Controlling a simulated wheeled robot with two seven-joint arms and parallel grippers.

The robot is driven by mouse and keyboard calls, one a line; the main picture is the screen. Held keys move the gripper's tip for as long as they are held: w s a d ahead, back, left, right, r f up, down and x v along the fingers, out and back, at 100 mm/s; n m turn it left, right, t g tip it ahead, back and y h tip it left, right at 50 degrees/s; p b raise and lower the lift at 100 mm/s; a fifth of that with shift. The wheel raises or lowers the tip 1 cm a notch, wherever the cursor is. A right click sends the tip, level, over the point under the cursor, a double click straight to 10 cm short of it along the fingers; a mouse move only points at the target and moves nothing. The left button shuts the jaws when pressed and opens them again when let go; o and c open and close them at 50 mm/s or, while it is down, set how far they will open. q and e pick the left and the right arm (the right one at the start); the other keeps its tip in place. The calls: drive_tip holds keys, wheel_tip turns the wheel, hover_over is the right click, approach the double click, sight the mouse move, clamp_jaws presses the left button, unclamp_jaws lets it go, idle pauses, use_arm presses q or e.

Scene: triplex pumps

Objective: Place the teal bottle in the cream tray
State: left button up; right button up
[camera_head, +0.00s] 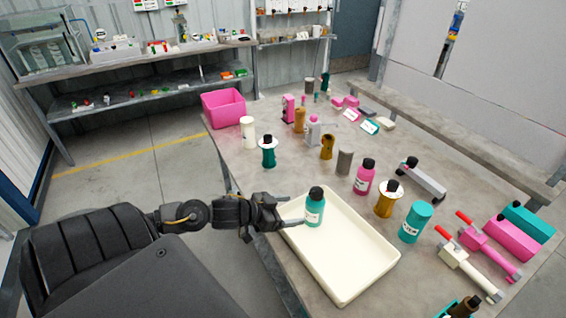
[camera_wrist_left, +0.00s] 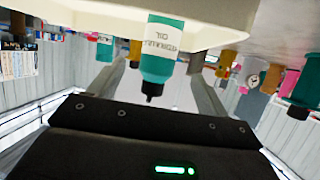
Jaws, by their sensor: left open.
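The teal bottle (camera_head: 315,210) has a dark cap and a white label. It stands upright inside the cream tray (camera_head: 345,285), near its back left part. My left gripper (camera_head: 292,212) is open and level with the bottle, coming in over the tray's left edge. The left wrist view is upside down; there the teal bottle (camera_wrist_left: 163,55) is between the two spread fingers, with a gap on each side. The cream tray (camera_wrist_left: 95,15) shows above it there, at the bottle's base. My right gripper is not in view.
A teal canister (camera_head: 415,222), a yellow-brown bottle (camera_head: 386,199) and a pink bottle (camera_head: 364,178) stand right of the tray. A pink bin (camera_head: 223,108) is at the table's far left corner. Pink and white tools (camera_head: 480,248) lie at right. Most of the tray's floor is clear.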

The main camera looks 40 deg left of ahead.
use_arm(q)
drive_tip(key=shift+v, duration=1.05)
